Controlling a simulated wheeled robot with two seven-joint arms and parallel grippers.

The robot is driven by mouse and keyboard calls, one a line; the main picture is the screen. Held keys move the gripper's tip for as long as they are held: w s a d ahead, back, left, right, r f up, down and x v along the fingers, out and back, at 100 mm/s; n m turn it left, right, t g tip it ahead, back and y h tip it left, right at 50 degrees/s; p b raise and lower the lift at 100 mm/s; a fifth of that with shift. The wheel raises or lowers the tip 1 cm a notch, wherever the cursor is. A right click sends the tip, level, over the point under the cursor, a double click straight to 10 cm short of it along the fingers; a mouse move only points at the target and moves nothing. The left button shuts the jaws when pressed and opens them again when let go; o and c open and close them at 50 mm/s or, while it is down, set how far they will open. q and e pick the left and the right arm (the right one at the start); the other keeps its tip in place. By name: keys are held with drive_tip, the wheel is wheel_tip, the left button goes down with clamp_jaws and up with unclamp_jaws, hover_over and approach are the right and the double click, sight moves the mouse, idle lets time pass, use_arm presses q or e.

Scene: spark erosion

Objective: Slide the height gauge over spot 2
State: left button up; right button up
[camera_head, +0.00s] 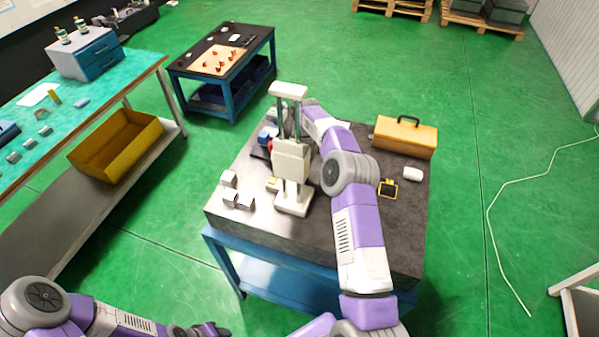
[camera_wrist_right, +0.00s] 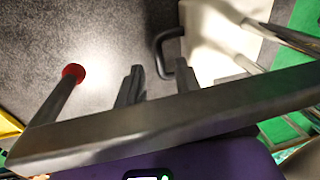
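The height gauge (camera_head: 291,160) is a cream instrument with two upright columns, standing upright on the dark stone plate (camera_head: 400,230). Its cream part (camera_wrist_right: 215,40) and a black loop handle (camera_wrist_right: 163,48) show in the right wrist view. My right arm reaches past the gauge's right side. Its gripper (camera_wrist_right: 158,88) has its fingers apart, with the handle's end just beyond and between them; I cannot see contact. In the head view this gripper is hidden behind the gauge. My left gripper (camera_head: 205,331) is low at the bottom edge, its fingers too small to judge. I cannot make out spot 2.
Several small metal blocks (camera_head: 229,179) lie left of the gauge. An orange toolbox (camera_head: 405,138), a yellow-black square (camera_head: 388,188) and a white rounded item (camera_head: 413,174) lie to the right. A red-tipped rod (camera_wrist_right: 72,73) is left of my right fingers. The plate's front right is clear.

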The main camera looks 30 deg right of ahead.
drive_tip(key=shift+s+a+f, duration=0.1)
drive_tip(key=shift+a+f, duration=0.05)
drive_tip(key=shift+f, duration=1)
clamp_jaws()
